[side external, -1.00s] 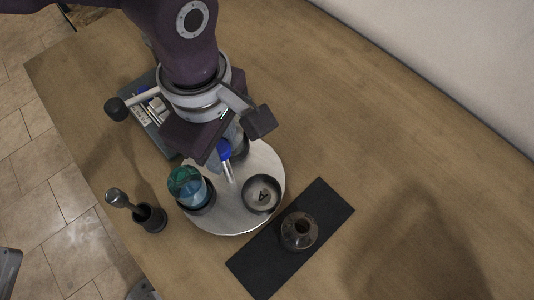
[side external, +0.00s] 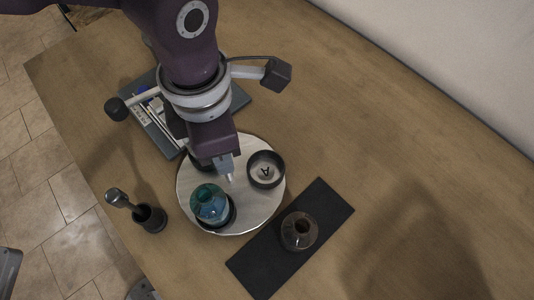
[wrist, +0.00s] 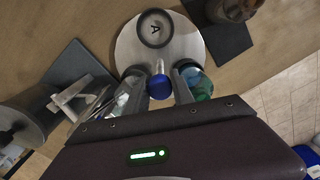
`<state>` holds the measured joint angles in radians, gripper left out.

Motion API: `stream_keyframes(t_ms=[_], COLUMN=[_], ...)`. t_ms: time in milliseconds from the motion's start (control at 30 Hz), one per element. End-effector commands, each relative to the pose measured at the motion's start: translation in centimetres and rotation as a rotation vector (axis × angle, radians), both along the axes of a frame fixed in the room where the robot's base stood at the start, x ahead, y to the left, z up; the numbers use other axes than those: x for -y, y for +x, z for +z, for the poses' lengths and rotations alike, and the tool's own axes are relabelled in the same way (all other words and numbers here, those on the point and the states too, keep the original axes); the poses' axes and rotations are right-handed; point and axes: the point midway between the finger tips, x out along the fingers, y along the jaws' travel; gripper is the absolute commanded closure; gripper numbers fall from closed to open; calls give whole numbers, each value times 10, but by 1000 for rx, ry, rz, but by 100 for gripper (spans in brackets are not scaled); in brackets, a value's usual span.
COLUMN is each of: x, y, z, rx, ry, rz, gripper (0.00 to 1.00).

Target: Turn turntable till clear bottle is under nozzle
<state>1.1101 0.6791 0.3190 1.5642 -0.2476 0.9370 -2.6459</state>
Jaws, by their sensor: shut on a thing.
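The round pale turntable (side external: 258,206) carries a teal bottle (side external: 209,201) in a dark cup at its front and a dark round dish marked A (side external: 266,169) at its right. The clear bottle (wrist: 122,103) shows in the wrist view, left of my left finger and partly hidden; my gripper mostly covers it in the side view. My gripper (wrist: 160,82) is over the turntable, its fingers shut on the blue-topped white peg (wrist: 157,88) on the disc. I cannot clearly make out the nozzle; a grey-and-white apparatus (wrist: 72,95) stands beside the disc, partly behind my wrist.
A black mat (side external: 257,264) with a brown round jar (side external: 299,231) lies right of and below the turntable. A dark cup (side external: 151,217) with a metal-headed piece stands to the left. A dark plate (side external: 236,98) lies behind. The table's right side is clear.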

Motion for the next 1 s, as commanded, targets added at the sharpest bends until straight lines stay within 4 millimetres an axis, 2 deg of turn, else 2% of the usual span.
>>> stream_keyframes(t_ms=[133, 167, 200, 233, 567, 1000], x=[0, 0, 0, 0, 0, 1], y=[0, 0, 0, 0, 0, 1], z=[0, 0, 0, 0, 5, 61], rx=[-1, -1, -1, -1, 0, 2], ry=[1, 1, 1, 1, -1, -2], rz=[1, 1, 1, 0, -1, -1], gripper=[100, 65, 57, 55, 55, 55])
